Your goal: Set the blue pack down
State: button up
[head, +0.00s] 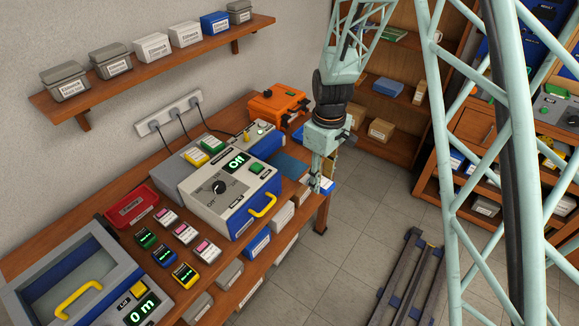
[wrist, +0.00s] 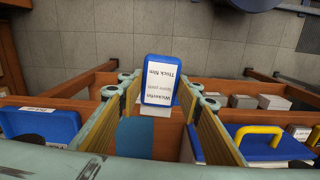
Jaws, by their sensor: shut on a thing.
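The blue pack (wrist: 161,80) is a small blue block with a white label, and the label text reads upside down in the wrist view. My gripper (wrist: 160,92) is shut on it, one finger on each side. In the head view my gripper (head: 319,184) points down by the bench's far right corner, with part of the blue pack (head: 328,184) showing at its fingertips. I cannot tell whether the pack touches anything below. A plain blue mat (head: 289,168) lies on the bench beside the gripper; it also shows between the fingers in the wrist view (wrist: 135,138).
The regulator unit (head: 222,188) with a yellow handle stands left of the gripper. An orange case (head: 278,104) sits at the bench's back end. Several small coloured modules and a red tray (head: 131,207) are farther left. A shelf under the bench holds boxes. Open floor (head: 365,220) lies right.

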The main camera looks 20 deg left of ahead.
jog(key=shift+s+a+n, duration=0.4)
jog(key=shift+s+a, duration=0.2)
jog(key=shift+a, duration=0.35)
send_over(292, 168)
jog(key=shift+s+d+f, duration=0.2)
jog(key=shift+d+f, duration=0.1)
jog(key=shift+f, duration=0.45)
jog(key=shift+w+a, duration=0.2)
jog(key=shift+f, duration=1.8)
jog(key=shift+f, duration=0.1)
